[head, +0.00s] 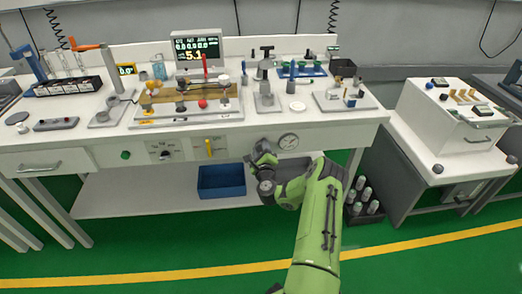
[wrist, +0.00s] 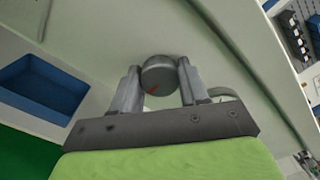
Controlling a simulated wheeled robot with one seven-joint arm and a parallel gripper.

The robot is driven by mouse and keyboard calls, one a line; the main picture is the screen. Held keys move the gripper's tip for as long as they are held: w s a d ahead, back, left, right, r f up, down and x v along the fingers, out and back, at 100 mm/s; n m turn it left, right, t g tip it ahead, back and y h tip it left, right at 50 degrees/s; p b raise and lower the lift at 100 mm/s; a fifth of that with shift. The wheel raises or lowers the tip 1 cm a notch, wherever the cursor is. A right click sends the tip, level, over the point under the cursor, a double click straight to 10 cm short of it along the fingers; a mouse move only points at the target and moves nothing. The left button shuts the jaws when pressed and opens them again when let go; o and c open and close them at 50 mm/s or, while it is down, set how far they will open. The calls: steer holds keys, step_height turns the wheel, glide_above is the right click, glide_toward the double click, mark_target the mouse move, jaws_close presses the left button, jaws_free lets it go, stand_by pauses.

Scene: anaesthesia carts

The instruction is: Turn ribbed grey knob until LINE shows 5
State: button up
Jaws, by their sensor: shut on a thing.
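The grey knob (wrist: 158,74) is round, with a small red mark low on its face. It sits on the pale front panel (wrist: 110,30) of the bench in the wrist view. My gripper (wrist: 159,70) has one finger on each side of the knob and is shut on it. In the head view my gripper (head: 264,153) is at the bench's front panel and hides the knob. I cannot make out which readout is labelled LINE.
A round gauge (head: 288,141) is just right of my gripper on the front panel. A yellow lever (head: 209,147) and a black dial (head: 165,155) are to the left. A blue bin (head: 221,180) stands on the shelf below. A white cart (head: 455,115) stands at right.

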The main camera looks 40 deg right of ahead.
steer(key=shift+f+n, duration=0.1)
steer(key=shift+n, duration=0.4)
steer(key=o, duration=1.1)
steer(key=shift+c, duration=0.2)
